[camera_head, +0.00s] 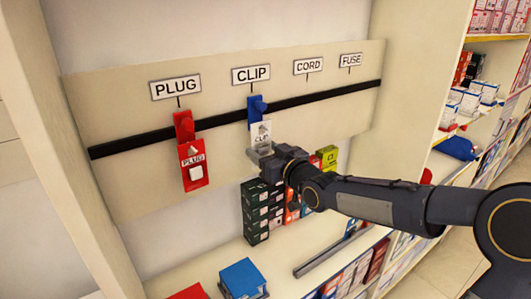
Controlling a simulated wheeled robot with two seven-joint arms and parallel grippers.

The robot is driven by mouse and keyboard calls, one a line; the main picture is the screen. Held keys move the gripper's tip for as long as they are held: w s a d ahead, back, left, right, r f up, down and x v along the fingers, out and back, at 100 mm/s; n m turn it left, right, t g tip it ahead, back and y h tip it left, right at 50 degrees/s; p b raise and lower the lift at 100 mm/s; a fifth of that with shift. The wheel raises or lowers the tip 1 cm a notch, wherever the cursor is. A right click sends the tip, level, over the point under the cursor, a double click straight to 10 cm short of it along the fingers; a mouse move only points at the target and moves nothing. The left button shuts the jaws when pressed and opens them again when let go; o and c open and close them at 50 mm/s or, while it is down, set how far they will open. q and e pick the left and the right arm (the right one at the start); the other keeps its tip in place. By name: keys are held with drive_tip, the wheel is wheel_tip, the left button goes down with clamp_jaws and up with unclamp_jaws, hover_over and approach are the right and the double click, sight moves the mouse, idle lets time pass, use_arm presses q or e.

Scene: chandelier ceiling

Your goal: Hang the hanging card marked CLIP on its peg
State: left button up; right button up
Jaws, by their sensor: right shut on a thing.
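The pale grey card marked CLIP (261,133) is upright, just below the blue peg piece (256,106) on the black rail. Its top edge meets or overlaps the blue piece in the picture; I cannot tell whether it is on the peg or in front of it. My right gripper (263,153) is shut on the lower part of this card, reaching in from the right. The gripper hides the card's bottom. The CLIP sign (251,74) is above the blue piece. My left gripper is not in view.
A red PLUG card (194,165) hangs below a red peg piece (184,126) to the left. Signs for CORD (308,66) and FUSE (350,60) are to the right. Dark green boxes (255,212) stand below, and a blue box (242,278) sits in front on the shelf.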

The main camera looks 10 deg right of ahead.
idle(0.3)
drive_tip(key=o, duration=0.8)
drive_tip(key=shift+o, duration=0.2)
drive_tip(key=s+d+f+m+g+h, duration=0.2)
drive_tip(key=s+d+f, duration=0.1)
drive_tip(key=s, duration=0.5)
drive_tip(key=s+d+f+m+g+h, duration=0.1)
drive_tip(key=s+d+f+g, duration=0.15)
drive_tip(key=s, duration=0.55)
drive_tip(key=s+d+f+m+g+h, duration=0.2)
drive_tip(key=s+d+f, duration=0.15)
drive_tip(key=s, duration=0.45)
drive_tip(key=s+a+f+g+y, duration=0.1)
drive_tip(key=s+a+f+g, duration=0.1)
drive_tip(key=s, duration=0.5)
drive_tip(key=s+a+f+g+y, duration=0.1)
drive_tip(key=s+a+f+g, duration=0.1)
drive_tip(key=s+f, duration=0.3)
drive_tip(key=shift+s+a+m+y+b, duration=0.35)
drive_tip(key=shift+s+a+y, duration=0.1)
drive_tip(key=shift+s, duration=0.45)
drive_tip(key=shift+g, duration=0.25)
